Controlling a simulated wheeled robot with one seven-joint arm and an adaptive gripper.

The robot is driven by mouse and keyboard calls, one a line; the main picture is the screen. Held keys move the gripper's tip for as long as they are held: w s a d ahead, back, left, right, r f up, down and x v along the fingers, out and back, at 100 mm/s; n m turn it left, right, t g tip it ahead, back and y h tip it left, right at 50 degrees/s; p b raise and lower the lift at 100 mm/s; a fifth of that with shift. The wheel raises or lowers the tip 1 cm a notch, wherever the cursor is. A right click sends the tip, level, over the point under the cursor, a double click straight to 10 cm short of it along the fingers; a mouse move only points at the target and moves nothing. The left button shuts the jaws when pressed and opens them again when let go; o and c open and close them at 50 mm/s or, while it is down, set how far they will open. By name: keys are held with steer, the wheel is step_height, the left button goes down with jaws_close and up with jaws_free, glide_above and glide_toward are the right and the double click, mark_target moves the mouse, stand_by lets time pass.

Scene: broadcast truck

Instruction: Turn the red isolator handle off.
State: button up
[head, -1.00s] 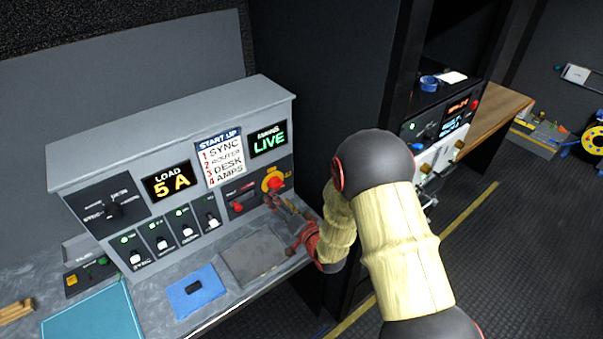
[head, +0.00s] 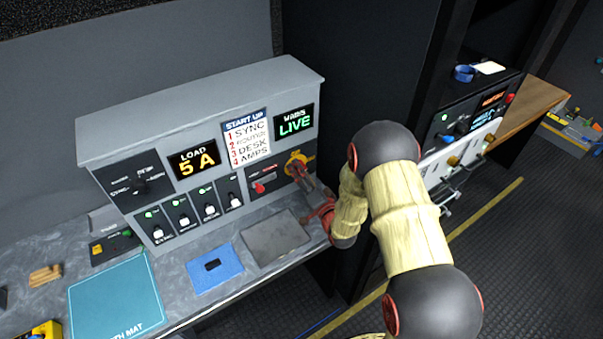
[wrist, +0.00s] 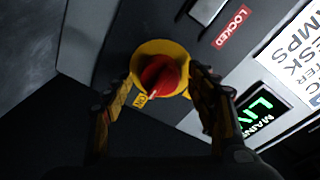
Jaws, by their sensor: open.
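The red isolator handle (wrist: 162,78) sits in a round yellow collar (wrist: 180,55) on the dark panel, in the wrist view. Its pale-tipped end points to the yellow ON label (wrist: 140,100). In the head view the yellow collar (head: 297,160) shows at the panel's right end, with the handle mostly hidden by my gripper (head: 303,178). In the wrist view my gripper (wrist: 158,92) is open, with one finger on each side of the handle. I cannot tell whether either finger touches it. The mains display (head: 294,122) reads LIVE.
A LOCKED label (wrist: 231,27) and a small red switch (head: 259,188) are beside the isolator. Several white-tipped switches (head: 184,222) are further left. A grey plate (head: 275,237) and blue pad (head: 214,268) lie on the desk below. A dark cabinet wall (head: 350,90) stands right of the console.

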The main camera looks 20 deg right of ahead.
steer(key=shift+c, duration=1.3)
steer(key=c, duration=0.9)
